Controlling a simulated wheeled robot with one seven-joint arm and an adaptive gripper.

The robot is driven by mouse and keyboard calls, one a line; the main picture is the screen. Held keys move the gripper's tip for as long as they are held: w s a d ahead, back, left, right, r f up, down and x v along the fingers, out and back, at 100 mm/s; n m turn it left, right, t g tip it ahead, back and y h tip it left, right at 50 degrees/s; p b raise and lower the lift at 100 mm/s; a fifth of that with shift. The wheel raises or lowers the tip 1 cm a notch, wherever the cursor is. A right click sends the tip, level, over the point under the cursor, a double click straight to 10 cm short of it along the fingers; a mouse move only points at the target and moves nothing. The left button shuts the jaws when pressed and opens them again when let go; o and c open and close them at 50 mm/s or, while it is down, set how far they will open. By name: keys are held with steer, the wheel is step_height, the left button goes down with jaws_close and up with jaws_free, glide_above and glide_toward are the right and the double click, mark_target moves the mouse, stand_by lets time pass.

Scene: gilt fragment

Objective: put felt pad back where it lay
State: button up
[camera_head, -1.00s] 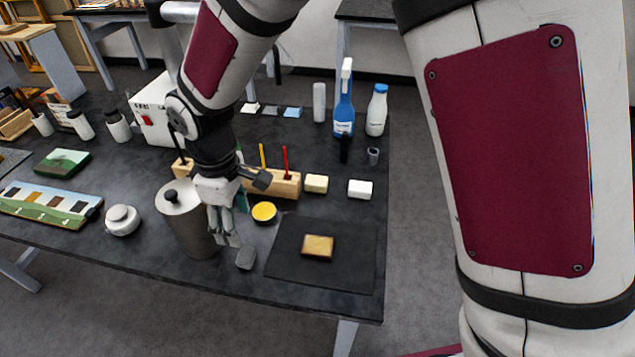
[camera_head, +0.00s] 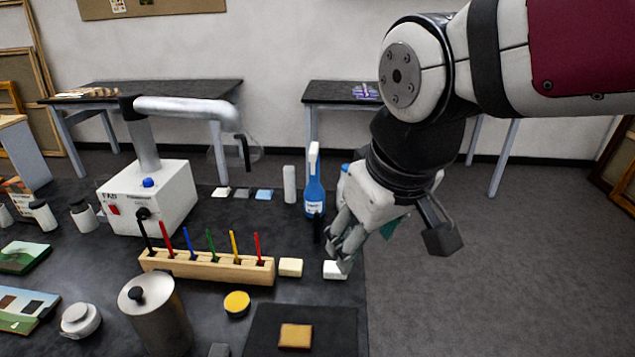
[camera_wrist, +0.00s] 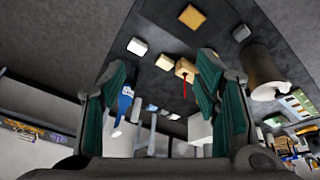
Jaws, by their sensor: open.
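No piece is clearly marked as the felt pad. The likeliest is a small dark grey block (camera_head: 219,350) on the table beside the metal canister (camera_head: 158,318), at the bottom edge of the head view. A gold-brown piece (camera_head: 295,336) lies on a black mat (camera_head: 262,322) to its right; it also shows in the wrist view (camera_wrist: 192,17).
A wooden rack with several coloured sticks (camera_head: 205,265), a cream block (camera_head: 290,267) and a yellow-topped jar (camera_head: 236,303) stand left of my gripper. A blue spray bottle (camera_head: 314,195) stands behind. A white machine (camera_head: 150,200) with a pipe arm is at left. Floor is free at right.

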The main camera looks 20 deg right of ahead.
steer(key=s+d+r+m+t, duration=0.1)
steer(key=s+d+m, duration=0.2)
steer(key=s, duration=0.2)
steer(key=shift+s+d, duration=0.4)
stand_by(0.8)
